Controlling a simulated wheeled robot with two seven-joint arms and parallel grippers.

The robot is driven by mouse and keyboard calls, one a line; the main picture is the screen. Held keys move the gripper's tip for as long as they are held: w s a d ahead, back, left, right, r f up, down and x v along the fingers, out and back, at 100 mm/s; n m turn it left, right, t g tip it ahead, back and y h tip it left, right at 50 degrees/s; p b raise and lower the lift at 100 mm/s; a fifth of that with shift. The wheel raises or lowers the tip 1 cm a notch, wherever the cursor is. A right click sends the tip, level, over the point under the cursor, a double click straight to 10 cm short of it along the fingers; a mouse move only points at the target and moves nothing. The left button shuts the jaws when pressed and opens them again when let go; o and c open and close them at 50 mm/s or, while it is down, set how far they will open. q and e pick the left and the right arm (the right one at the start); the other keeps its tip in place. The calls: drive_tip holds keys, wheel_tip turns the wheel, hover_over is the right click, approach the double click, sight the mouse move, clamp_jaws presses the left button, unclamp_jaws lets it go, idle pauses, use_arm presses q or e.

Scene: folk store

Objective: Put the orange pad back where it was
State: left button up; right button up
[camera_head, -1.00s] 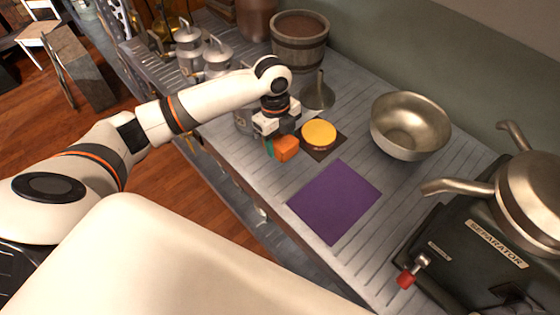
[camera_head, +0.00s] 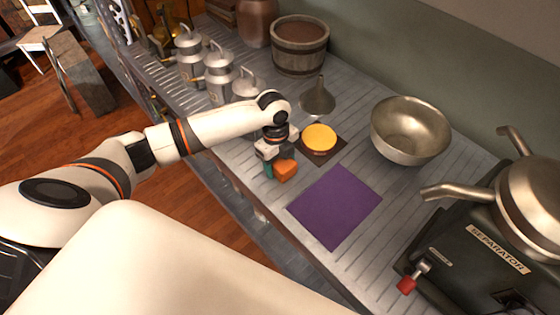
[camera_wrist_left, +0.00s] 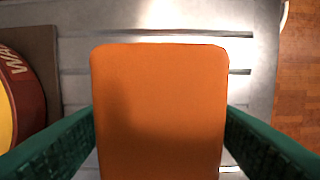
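The orange pad (camera_head: 286,170) is held between the teal fingers of my left gripper (camera_head: 277,168), near the counter's front edge. In the left wrist view the pad (camera_wrist_left: 160,112) fills the middle, with a green finger against each side; metal counter shows around it. Whether its underside touches the counter is hidden. A purple square mat (camera_head: 335,205) lies flat and bare to the right of the gripper. A brown square mat (camera_head: 308,155) lies behind it, bearing a round tin with a yellow top (camera_head: 319,137). My right gripper is not in view.
A metal funnel (camera_head: 318,98) and a steel bowl (camera_head: 410,128) stand behind. Several metal cans (camera_head: 219,75) and a wooden bucket (camera_head: 299,45) are at the far left. The separator (camera_head: 475,250) stands at the right. Bare ribbed counter (camera_head: 232,155) lies left of the gripper.

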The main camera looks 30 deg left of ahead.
use_arm(q)
drive_tip(key=shift+o, duration=0.8)
wheel_tip(320, 180, up, 12)
drive_tip(key=a, duration=0.1)
drive_tip(key=shift+w+a, duration=0.2)
drive_tip(key=shift+w, duration=0.05)
